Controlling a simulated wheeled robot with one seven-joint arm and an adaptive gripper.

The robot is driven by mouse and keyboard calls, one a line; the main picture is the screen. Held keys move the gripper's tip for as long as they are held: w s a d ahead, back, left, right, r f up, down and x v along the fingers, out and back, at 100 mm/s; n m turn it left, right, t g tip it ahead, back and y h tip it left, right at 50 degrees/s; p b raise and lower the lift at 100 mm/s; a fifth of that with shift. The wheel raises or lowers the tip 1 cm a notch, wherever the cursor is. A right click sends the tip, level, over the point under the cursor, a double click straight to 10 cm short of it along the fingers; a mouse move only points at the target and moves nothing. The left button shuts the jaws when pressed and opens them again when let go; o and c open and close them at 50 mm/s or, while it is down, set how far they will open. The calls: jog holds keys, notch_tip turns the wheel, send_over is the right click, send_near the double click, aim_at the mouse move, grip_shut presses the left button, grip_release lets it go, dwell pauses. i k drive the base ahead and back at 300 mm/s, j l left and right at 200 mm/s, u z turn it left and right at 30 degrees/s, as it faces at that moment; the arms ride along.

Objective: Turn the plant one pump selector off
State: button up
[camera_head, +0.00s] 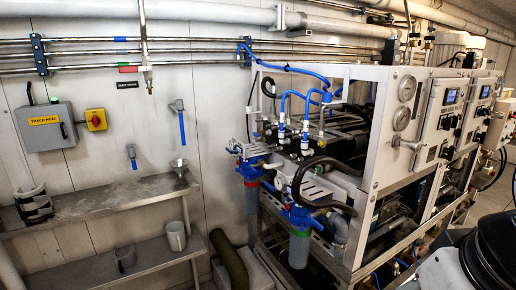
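The near watermaker control panel (432,122) is a light grey box on the right side of the skid, with a small blue-lit display (451,96). Black selector knobs sit below the display, an upper one (447,122) and a lower one (446,152). A second, similar panel (473,118) stands just beyond it, with its own display (485,92) and black knobs. The labels are too small to read, so I cannot tell which knob is the plant one pump selector or how it is set. My gripper is not in view.
Part of my arm fills the lower right corner. Gauges (407,88) and a protruding valve handle (407,144) are left of the near panel. Blue and black hoses cover the skid. Shelves (100,198) and a trace heat box (45,125) are on the left wall.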

aim_at(454, 124)
jog(key=z, duration=0.8)
